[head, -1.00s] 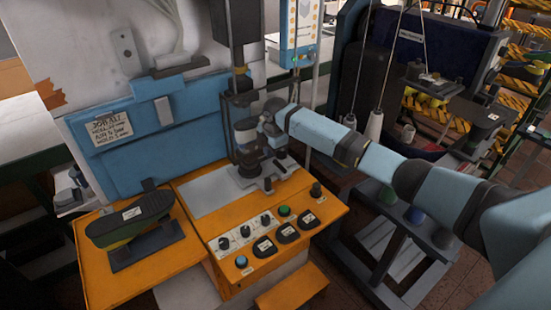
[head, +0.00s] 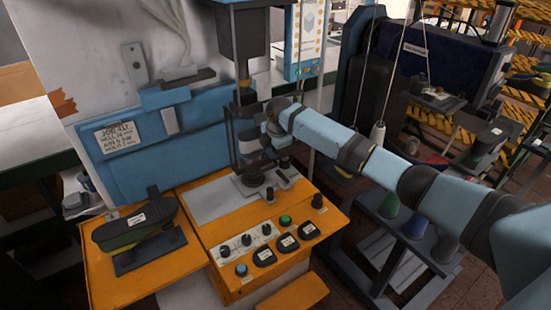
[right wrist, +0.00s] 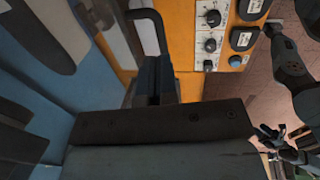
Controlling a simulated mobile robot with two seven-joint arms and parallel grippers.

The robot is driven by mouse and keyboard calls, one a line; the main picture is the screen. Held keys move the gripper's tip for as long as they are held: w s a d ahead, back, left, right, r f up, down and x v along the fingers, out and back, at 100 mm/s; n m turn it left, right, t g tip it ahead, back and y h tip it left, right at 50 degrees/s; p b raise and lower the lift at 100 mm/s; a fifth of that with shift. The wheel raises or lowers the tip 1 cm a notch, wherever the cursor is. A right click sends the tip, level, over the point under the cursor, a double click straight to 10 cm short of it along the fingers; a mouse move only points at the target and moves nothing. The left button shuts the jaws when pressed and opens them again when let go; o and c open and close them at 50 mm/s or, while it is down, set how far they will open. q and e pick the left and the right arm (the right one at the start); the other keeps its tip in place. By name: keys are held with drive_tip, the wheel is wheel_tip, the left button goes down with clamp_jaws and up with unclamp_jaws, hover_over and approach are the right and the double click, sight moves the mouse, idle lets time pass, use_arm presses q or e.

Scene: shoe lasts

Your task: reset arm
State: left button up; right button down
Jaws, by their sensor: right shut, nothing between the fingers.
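My right arm (head: 320,130) reaches in from the right in the head view to the press on the orange machine (head: 180,285). My right gripper (head: 252,150) is beside the press column, above the grey plate, and partly blends with the dark press parts. In the right wrist view the right gripper's dark fingers (right wrist: 153,75) are together, with nothing between them. The blue panel and orange top lie around them there. My left gripper does not show in the head view.
A dark shoe form (head: 135,222) sits on the machine's left side. Knobs and buttons (head: 265,255) line its front. A blue panel with a paper sign (head: 118,136) stands behind. Coloured cones (head: 390,203) stand on a rack at right, below my arm.

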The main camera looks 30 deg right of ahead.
wheel_tip(320, 180, up, 8)
drive_tip(key=s+b, duration=0.1)
drive_tip(key=s+a+f+m+t+y, duration=0.1)
drive_tip(key=s+a+f+m, duration=0.1)
drive_tip(key=s+a+f, duration=0.45)
drive_tip(key=s+a+f+m+t+y, duration=0.1)
drive_tip(key=s+a+f+m, duration=0.15)
drive_tip(key=f, duration=0.65)
drive_tip(key=s+a+f+m+t+y, duration=0.1)
drive_tip(key=s+a+f+t, duration=0.1)
drive_tip(key=s+a+f, duration=0.5)
drive_tip(key=s+f+m+t, duration=0.2)
drive_tip(key=s+m, duration=0.3)
drive_tip(key=s, duration=0.7)
drive_tip(key=s+a+f+m+t, duration=0.1)
drive_tip(key=s+f+m, duration=0.4)
drive_tip(key=s, duration=0.7)
drive_tip(key=shift+s+t, duration=0.15)
drive_tip(key=shift+t, duration=0.75)
